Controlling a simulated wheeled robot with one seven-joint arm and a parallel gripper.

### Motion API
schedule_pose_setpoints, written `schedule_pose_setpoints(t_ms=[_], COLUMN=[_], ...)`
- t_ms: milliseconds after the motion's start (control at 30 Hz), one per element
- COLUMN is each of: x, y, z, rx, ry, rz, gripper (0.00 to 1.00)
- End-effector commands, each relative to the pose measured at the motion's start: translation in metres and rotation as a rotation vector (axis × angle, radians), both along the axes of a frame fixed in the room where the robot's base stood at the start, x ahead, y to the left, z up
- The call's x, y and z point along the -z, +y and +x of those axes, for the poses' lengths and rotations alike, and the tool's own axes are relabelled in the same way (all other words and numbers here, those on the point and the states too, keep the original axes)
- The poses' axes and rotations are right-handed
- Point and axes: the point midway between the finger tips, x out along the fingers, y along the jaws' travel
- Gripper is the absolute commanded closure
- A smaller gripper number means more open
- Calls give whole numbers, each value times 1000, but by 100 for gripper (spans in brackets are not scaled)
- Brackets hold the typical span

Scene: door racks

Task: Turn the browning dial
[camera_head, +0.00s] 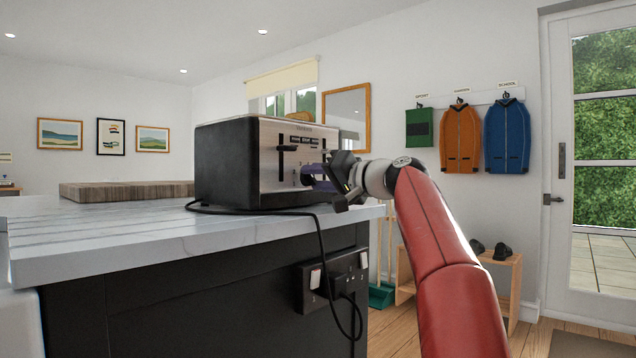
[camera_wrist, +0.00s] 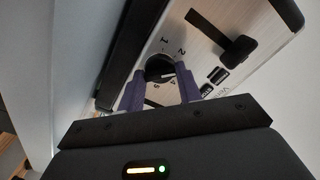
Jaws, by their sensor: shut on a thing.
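The browning dial (camera_wrist: 158,67) is a small dark round knob on the toaster's silver face, with numbers printed around it. It shows in the wrist view between the purple fingertips of my gripper (camera_wrist: 161,82). My gripper is shut on the dial, one finger on each side. In the head view my gripper (camera_head: 313,176) reaches from the right to the lower front of the toaster (camera_head: 229,162) and hides the dial there. The toaster is black with a silver front and stands upright on the counter. A black lever (camera_wrist: 238,50) shows beside the dial.
The toaster stands near the edge of the marble counter (camera_head: 120,238). A wooden board (camera_head: 125,191) lies left of the toaster. Small buttons (camera_wrist: 218,76) sit close to the dial.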

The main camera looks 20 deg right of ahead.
Motion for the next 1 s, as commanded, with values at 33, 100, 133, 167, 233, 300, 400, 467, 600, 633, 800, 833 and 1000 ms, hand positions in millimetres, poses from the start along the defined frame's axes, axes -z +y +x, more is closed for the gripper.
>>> schedule_pose_setpoints(t_ms=[33, 100, 133, 167, 233, 300, 400, 467, 600, 633, 800, 833, 1000], x=[3, 3, 3, 3, 3, 3, 3, 3, 3, 3, 2, 2, 2], y=[0, 0, 0, 0, 0, 0, 0, 0, 0, 0, 0, 0, 0], z=[1, 1, 0, 0, 0, 0, 1, 1, 1, 1, 1, 0, 0], rx=[-1, -3, -3, -3, -3, -4, -3, -3, -3, -3, -3, -3, -4], ry=[-17, -46, -58, -70, -94, -117, -144, -156, -180, -183, -194, -195, -196], rz=[-38, -88, -110, -129, -173, -211, -259, -282, -321, -327, -346, -348, -351], gripper=[88, 88, 88, 88, 88, 88, 88, 88, 88, 88, 88, 88, 88])
